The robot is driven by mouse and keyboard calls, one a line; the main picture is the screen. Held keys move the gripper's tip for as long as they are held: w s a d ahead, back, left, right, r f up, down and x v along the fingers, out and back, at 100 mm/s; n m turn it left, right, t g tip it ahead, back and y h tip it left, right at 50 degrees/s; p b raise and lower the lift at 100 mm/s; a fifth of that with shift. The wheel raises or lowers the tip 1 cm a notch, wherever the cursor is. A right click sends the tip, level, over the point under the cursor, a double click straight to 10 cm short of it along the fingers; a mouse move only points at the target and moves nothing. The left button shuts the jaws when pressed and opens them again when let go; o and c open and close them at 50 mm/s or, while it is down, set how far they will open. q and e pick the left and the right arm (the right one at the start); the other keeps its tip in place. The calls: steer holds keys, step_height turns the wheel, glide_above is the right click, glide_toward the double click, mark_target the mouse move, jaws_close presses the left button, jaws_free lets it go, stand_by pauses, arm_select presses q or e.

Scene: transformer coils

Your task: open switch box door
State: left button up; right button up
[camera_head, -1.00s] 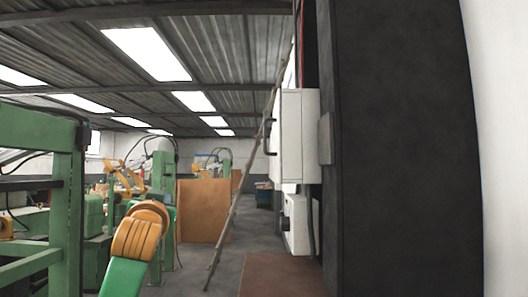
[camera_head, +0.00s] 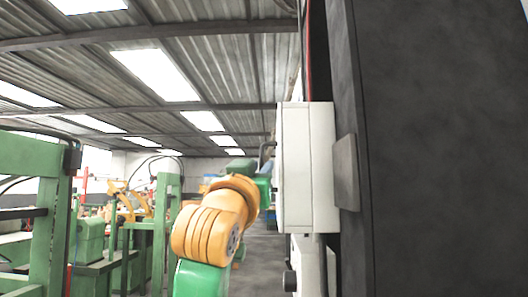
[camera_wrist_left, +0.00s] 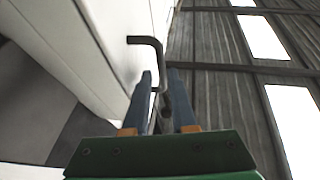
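The white switch box (camera_head: 322,165) is fixed to the wall at the right in the head view. Its door (camera_head: 294,165) faces left and looks closed. A dark bent handle (camera_head: 264,153) sticks out from the door. My left arm reaches up to it, and my left gripper (camera_head: 266,178) is partly hidden beside the door. In the left wrist view, the two blue fingers of my left gripper (camera_wrist_left: 160,76) are apart, with the handle (camera_wrist_left: 146,41) running down between them. Whether the fingers touch the handle is unclear. My right gripper is not in view.
A large dark panel (camera_head: 440,150) stands close at the right. A second white box (camera_head: 308,262) sits below the switch box. Green machine frames (camera_head: 48,220) fill the left side. Grey floor (camera_head: 262,252) shows open beyond my arm.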

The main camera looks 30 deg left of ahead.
arm_select(q)
steer(key=shift+w+a+r+p, duration=0.1)
steer(key=shift+r+p, duration=0.1)
steer(key=shift+r, duration=0.2)
steer(key=shift+w+a+r+p, duration=0.1)
steer(key=shift+r+p, duration=0.1)
steer(key=shift+r, duration=0.15)
steer(key=shift+w+a, duration=0.15)
steer(key=shift+w, duration=0.15)
steer(key=shift+w+a+f, duration=0.2)
steer(key=shift+w+f, duration=0.1)
steer(key=shift+w, duration=0.3)
steer(key=shift+w+a+f, duration=0.15)
steer(key=shift+w+f, duration=0.1)
steer(key=shift+w, duration=0.3)
jaws_close()
steer(key=shift+s+r, duration=0.1)
